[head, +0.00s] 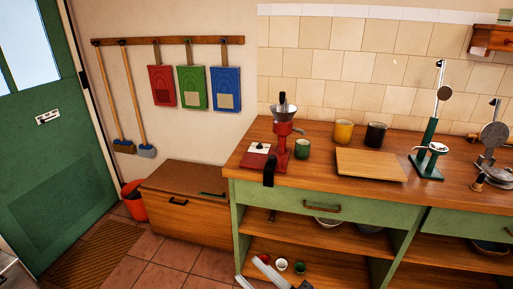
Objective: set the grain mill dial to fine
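The grain mill (283,131) is red with a grey metal funnel on top and stands upright near the left end of the wooden counter. A flat red block with a white face and a small dark mark (258,149) lies just left of it; it may be the dial. Its setting is too small to read. A dark part (269,172) hangs over the counter's front edge below the mill. Light grey parts, seemingly my gripper (262,275), show at the bottom edge, low in front of the cabinet and well apart from the mill. Its fingers are not clear.
A green cup (302,149) stands close right of the mill. Yellow (343,132) and black (375,135) cups and a wooden board (370,164) are further right. A green stand (431,150) is beyond. A low wooden chest (185,203) is left of the cabinet; tiled floor before it is clear.

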